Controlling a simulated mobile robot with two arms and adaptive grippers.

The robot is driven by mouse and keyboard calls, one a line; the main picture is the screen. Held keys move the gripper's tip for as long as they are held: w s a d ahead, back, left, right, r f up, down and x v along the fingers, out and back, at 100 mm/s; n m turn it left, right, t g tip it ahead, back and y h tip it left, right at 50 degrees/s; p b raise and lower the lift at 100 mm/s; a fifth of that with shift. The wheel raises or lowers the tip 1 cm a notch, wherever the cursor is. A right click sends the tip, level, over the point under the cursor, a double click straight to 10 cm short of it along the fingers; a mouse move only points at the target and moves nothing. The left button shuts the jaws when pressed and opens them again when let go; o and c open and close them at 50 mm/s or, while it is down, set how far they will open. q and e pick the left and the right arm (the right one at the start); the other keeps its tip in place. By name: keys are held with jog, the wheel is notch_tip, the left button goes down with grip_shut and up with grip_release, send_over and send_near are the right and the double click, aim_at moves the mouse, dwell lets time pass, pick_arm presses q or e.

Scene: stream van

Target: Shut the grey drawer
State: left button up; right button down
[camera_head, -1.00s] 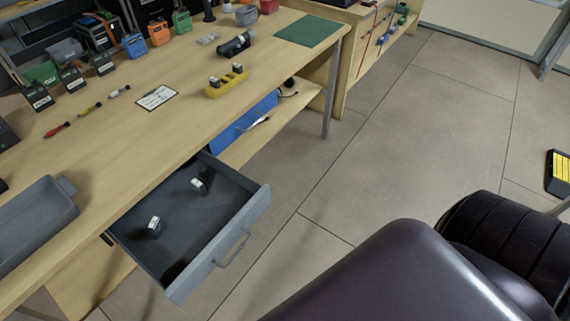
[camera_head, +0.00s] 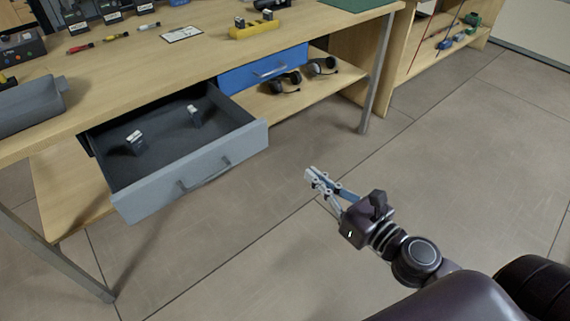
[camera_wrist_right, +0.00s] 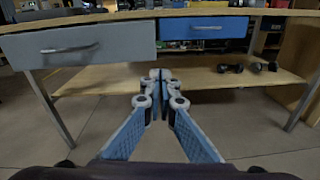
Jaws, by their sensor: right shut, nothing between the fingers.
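The grey drawer (camera_head: 215,160) is pulled out from under the workbench. Its front has a bar handle (camera_head: 204,175), and two small dark boxes with white tops lie inside it. In the right wrist view the grey drawer front (camera_wrist_right: 100,46) is at the upper left, with its handle facing me. My right gripper (camera_head: 312,175) is shut and empty, in the air to the right of the drawer and apart from it. Its closed fingers (camera_wrist_right: 160,78) show in the middle of the right wrist view, below and right of the drawer front. My left gripper is not in view.
A blue drawer (camera_head: 262,70) is shut beside the grey one. Headphones (camera_head: 285,82) lie on the lower shelf (camera_head: 335,78). A metal table leg (camera_head: 378,75) stands at the right end of the bench. The floor in front is clear.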

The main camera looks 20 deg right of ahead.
jog(key=a+r+n, duration=0.1)
jog(key=r+n, duration=0.1)
jog(key=p, duration=0.2)
send_near(264, 137)
jog(key=shift+y, duration=0.4)
jog(key=x, duration=0.5)
jog(key=shift+w+d+f, duration=0.1)
jog(key=shift+w+d, duration=0.1)
jog(key=shift+w, duration=0.1)
jog(key=shift+w+a, duration=0.1)
jog(key=shift+w, duration=0.2)
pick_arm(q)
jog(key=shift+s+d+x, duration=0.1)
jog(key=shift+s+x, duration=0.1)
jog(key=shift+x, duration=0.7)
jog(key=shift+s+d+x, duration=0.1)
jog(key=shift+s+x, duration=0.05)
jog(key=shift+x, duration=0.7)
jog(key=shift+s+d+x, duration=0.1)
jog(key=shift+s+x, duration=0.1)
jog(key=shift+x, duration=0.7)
pick_arm(e)
jog(key=shift+w+a, duration=0.2)
jog(key=shift+w, duration=0.25)
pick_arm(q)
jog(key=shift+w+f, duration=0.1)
pick_arm(e)
jog(key=shift+w, duration=0.15)
